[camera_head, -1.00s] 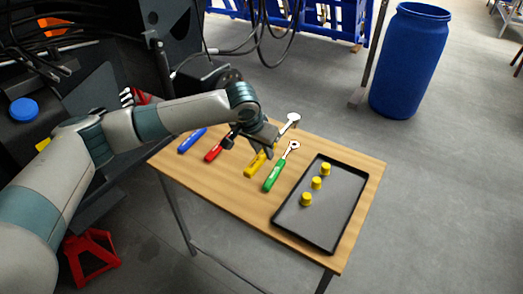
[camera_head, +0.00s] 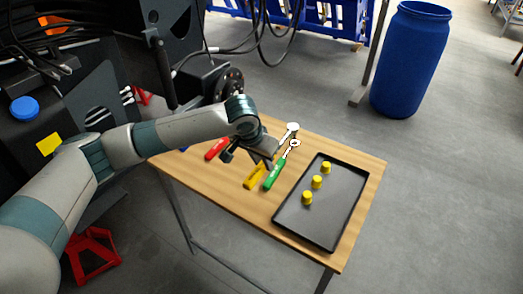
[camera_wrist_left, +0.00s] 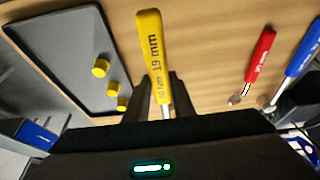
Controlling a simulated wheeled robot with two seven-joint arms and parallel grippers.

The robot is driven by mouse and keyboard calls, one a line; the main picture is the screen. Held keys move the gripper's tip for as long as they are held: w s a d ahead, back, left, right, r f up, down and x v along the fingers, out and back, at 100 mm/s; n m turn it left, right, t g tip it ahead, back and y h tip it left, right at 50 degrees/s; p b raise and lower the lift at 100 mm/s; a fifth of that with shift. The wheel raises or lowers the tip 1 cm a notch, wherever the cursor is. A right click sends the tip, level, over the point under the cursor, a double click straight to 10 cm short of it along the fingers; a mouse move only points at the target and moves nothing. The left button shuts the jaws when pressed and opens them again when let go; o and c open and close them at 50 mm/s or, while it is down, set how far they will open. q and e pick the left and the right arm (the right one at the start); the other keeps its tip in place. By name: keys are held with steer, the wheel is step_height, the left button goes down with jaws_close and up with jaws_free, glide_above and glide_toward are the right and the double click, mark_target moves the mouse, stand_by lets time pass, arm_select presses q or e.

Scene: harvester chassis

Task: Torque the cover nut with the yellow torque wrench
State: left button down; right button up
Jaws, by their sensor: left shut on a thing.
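My left gripper (camera_head: 252,160) is over the wooden table and shut on the yellow torque wrench (camera_head: 255,176). In the left wrist view, the wrench (camera_wrist_left: 153,55), marked 19 mm, runs between the two fingers (camera_wrist_left: 162,88). Its metal head (camera_head: 292,127) shows beyond the gripper in the head view. I cannot tell whether the wrench is clear of the table. A green wrench (camera_head: 273,176) lies close beside it on the right. I cannot make out the cover nut for certain. My right gripper is not in view.
A red wrench (camera_head: 216,149) and a blue wrench (camera_wrist_left: 303,48) lie left of the yellow one in the head view. A black-rimmed tray (camera_head: 335,239) holds three yellow caps (camera_head: 317,182). The dark machine (camera_head: 95,85) stands left. A blue barrel (camera_head: 408,60) stands behind right.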

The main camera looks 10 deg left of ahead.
mark_target(251, 184)
arm_select(q)
steer(key=shift+n, duration=0.7)
steer(key=s+f, duration=0.1)
steer(key=s, duration=0.1)
steer(key=s+a, duration=0.1)
steer(key=s, duration=0.2)
steer(key=s+f, duration=0.1)
steer(key=s, duration=0.1)
steer(key=shift+s+a+f, duration=0.25)
steer(key=shift+s+f, duration=0.05)
steer(key=shift+f, duration=0.05)
steer(key=s+a+n+y, duration=0.1)
steer(key=s+a+n, duration=0.1)
steer(key=s+a, duration=0.3)
steer(key=shift+s+a+f+n+y, duration=0.3)
steer(key=shift+s+a, duration=0.05)
steer(key=shift+s, duration=0.85)
steer(key=shift+a, duration=0.1)
